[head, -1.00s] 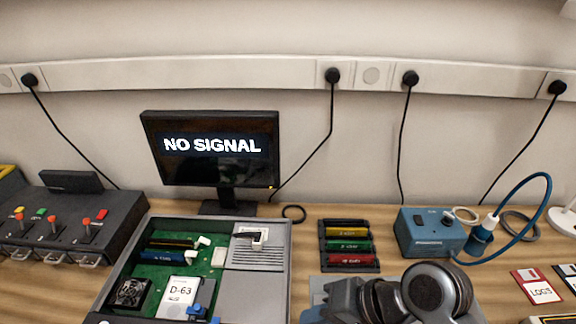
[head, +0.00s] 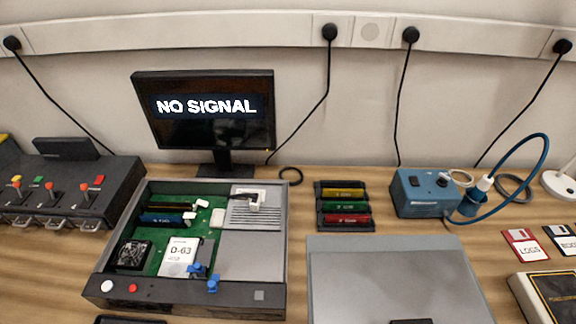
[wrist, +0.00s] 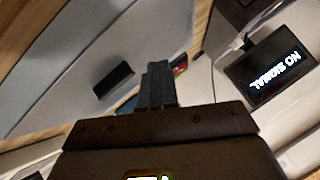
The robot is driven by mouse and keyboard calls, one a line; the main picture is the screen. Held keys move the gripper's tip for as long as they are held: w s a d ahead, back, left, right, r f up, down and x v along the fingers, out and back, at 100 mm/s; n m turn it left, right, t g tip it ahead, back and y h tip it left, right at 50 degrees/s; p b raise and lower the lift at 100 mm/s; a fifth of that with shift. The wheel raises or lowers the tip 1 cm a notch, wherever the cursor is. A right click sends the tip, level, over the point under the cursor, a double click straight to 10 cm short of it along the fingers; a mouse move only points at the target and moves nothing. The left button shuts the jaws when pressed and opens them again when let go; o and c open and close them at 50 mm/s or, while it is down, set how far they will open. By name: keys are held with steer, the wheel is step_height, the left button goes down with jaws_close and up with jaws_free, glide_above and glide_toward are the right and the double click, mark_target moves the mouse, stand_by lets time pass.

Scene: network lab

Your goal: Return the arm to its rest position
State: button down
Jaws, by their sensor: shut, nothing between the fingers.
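My gripper (wrist: 158,85) shows in the wrist view with its two dark fingers together and nothing between them. It is not in the head view now. In the wrist view a grey surface with a dark slot-like piece (wrist: 113,79) lies beyond the fingers at the left. The monitor (wrist: 269,72) appears tilted at the right of that view.
The open device case (head: 270,265) with a green board stands on the bench, left of a grey flat panel (head: 390,275). The monitor (head: 204,110) reads NO SIGNAL. A cartridge rack (head: 345,206), blue box (head: 425,193), floppy disks (head: 522,246) and lever console (head: 75,190) stand around.

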steer(key=s+d+r+n+t+h, duration=0.3)
steer(key=s+d+r+n+t, duration=0.1)
steer(key=s+r, duration=0.9)
steer(key=shift+s+d+r+t, duration=0.25)
steer(key=shift+d+r+t, duration=0.25)
steer(key=shift+d+r, duration=0.2)
